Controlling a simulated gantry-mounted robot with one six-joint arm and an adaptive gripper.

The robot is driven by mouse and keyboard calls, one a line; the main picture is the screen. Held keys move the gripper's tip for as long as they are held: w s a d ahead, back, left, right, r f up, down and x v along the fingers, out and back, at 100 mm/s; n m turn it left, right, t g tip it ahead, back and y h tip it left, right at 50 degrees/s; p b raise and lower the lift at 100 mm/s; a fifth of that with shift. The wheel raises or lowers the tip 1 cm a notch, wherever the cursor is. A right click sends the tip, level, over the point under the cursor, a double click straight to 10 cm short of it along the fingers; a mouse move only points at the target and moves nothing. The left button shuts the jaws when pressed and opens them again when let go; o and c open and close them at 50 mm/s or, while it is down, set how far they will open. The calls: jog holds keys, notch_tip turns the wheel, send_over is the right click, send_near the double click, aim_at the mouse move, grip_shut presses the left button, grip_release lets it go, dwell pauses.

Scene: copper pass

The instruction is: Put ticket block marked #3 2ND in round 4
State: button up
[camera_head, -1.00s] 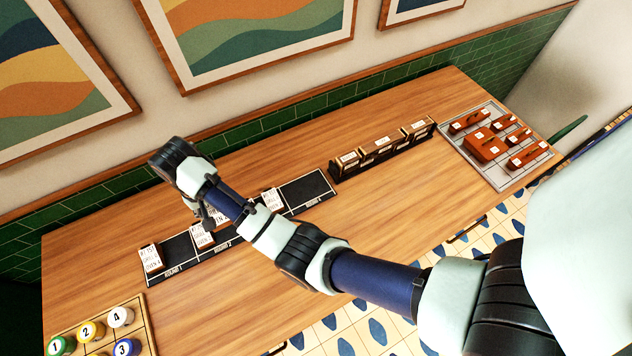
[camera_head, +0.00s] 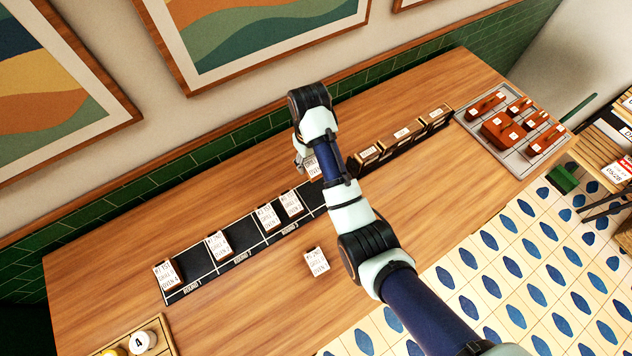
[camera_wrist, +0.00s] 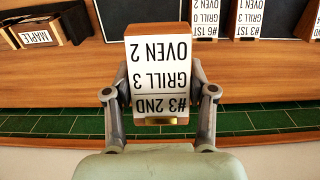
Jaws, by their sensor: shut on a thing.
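My gripper (camera_head: 306,163) is shut on a wooden ticket block with a white face. In the wrist view the block (camera_wrist: 160,75) reads #3 2ND, GRILL 3, OVEN 2, upside down, between the two fingers (camera_wrist: 160,95). In the head view the held block (camera_head: 312,168) shows partly beside my wrist. It is over or near the right end of the black round strip (camera_head: 240,243); the round 4 section is mostly hidden by my arm.
Other ticket blocks stand on the strip: one in round 1 (camera_head: 168,274), one right of it (camera_head: 217,246), and two close together (camera_head: 268,217) (camera_head: 291,204). A loose block (camera_head: 316,262) lies on the bare wood in front. Labelled wooden boxes (camera_head: 402,135) stand right of my gripper.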

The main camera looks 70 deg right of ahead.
jog(key=b, duration=0.6)
send_over(312, 192)
notch_tip(312, 192, down, 13)
jog(key=shift+f, duration=2.35)
jog(key=shift+f+b, duration=0.1)
jog(key=shift+b, duration=0.2)
jog(key=o, duration=1.2)
jog(key=shift+o, duration=0.2)
notch_tip(312, 192, up, 12)
jog(key=p, duration=0.3)
